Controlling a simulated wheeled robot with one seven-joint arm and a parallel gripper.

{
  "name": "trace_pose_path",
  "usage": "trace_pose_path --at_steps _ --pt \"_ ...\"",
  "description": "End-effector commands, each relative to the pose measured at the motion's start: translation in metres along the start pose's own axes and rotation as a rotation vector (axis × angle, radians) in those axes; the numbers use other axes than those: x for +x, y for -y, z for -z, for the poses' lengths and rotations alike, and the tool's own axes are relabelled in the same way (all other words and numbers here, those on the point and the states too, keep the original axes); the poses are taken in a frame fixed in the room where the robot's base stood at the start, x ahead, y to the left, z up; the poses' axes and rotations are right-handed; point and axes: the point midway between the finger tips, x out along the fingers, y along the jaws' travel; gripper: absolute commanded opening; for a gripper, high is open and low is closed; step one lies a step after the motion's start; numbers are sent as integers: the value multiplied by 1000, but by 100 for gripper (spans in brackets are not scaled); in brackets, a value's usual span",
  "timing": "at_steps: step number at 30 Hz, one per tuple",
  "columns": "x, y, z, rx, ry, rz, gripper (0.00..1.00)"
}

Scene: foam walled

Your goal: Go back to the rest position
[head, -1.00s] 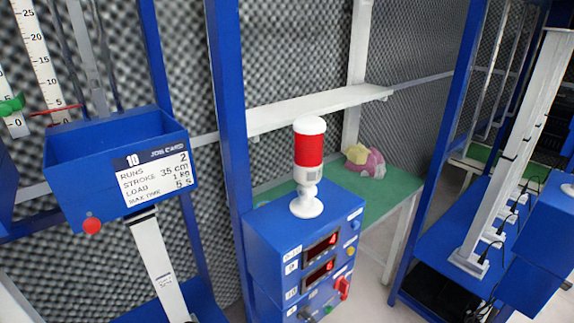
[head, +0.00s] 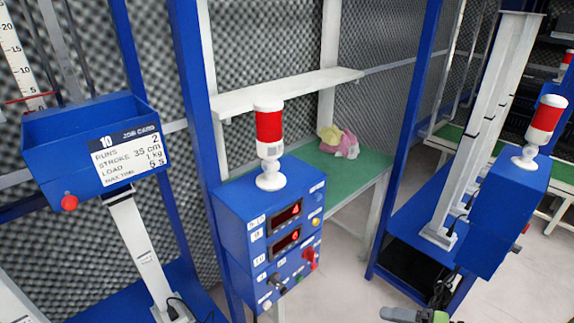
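My gripper is not seen in the head view, so its state and anything in it are hidden from me. No fingers show near the blue control box (head: 265,215) in the middle. That box carries a red and white signal lamp (head: 269,140), two red displays, and several knobs and switches on its front.
A blue bin (head: 90,140) with a job card is at left. A white shelf (head: 290,92) and green table (head: 350,165) with yellow and pink cloths stand behind. Another blue box (head: 508,215) is at right. A grey-green piece (head: 405,315), unclear, is at the bottom edge. Floor shows between the stations.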

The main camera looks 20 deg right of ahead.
Motion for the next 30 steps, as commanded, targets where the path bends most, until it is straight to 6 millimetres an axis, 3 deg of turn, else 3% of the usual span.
trace_pose_path --at_steps 8,15,20,24,30 --pt "46 62 -18 -134 287 -409 70" --pt "78 146 -69 -450 401 -847 70" --pt "78 200 -115 -714 326 -994 70" --pt "64 235 -154 -915 212 -995 70" --pt "46 251 -176 -1028 117 -932 70"
